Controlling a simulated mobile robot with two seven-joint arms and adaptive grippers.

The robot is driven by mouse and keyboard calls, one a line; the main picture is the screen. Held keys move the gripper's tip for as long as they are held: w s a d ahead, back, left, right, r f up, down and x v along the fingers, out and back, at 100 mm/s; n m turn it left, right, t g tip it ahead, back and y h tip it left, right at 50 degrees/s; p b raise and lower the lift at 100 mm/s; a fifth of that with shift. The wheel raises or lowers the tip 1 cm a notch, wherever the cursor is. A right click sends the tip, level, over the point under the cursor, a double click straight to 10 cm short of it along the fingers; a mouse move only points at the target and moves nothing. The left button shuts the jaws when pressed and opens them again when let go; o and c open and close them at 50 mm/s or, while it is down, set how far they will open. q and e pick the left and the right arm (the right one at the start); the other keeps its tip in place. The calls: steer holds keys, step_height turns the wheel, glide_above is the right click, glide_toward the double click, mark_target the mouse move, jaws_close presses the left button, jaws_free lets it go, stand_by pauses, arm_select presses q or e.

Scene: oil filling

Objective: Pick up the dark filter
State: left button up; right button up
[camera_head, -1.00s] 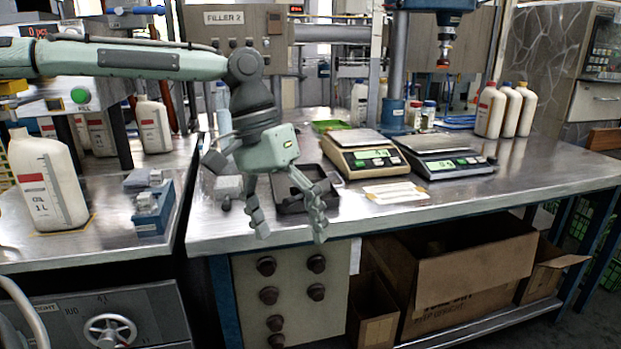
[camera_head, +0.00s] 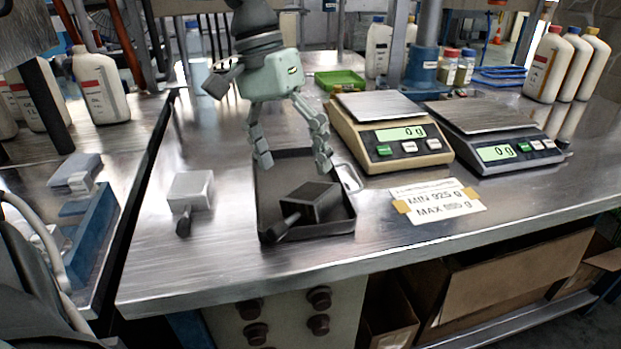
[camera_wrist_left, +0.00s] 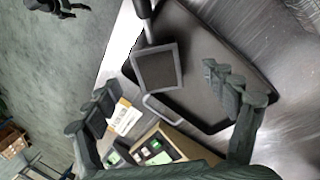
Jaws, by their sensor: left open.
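The dark filter (camera_head: 313,202), a dark grey block with a short dark handle, lies in the front part of a black tray (camera_head: 348,222) on the steel bench. It also shows as a dark square in the left wrist view (camera_wrist_left: 158,68), with its handle pointing up in the picture. My left gripper (camera_head: 294,165) is open and empty, fingers pointing down over the tray. In the head view its fingertips appear just behind the dark filter; the height gap is hard to tell. In the left wrist view the fingers (camera_wrist_left: 150,100) are spread wide apart. My right gripper is not in view.
A similar light grey block (camera_head: 190,190) with a dark handle stands left of the tray. Two scales, beige (camera_head: 400,145) and dark (camera_head: 500,140), stand to the right, behind a weight sign (camera_head: 438,200). White bottles (camera_head: 560,65) stand at the back right. The bench front is clear.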

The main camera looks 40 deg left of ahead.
mark_target(307, 193)
arm_select(q)
steer(key=shift+w+a, duration=0.15)
steer(key=shift+w, duration=0.1)
steer(key=shift+f, duration=0.3)
steer(key=x, duration=0.4)
steer(key=b+x, duration=0.1)
steer(key=x, duration=0.2)
steer(key=shift+w+d, duration=0.1)
steer(key=shift+d, duration=0.35)
steer(key=shift+r, duration=0.1)
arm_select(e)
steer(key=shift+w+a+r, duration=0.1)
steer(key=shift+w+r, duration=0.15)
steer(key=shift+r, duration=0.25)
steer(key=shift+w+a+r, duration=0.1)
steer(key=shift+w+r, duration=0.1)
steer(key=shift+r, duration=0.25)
arm_select(q)
steer(key=c, duration=1.4)
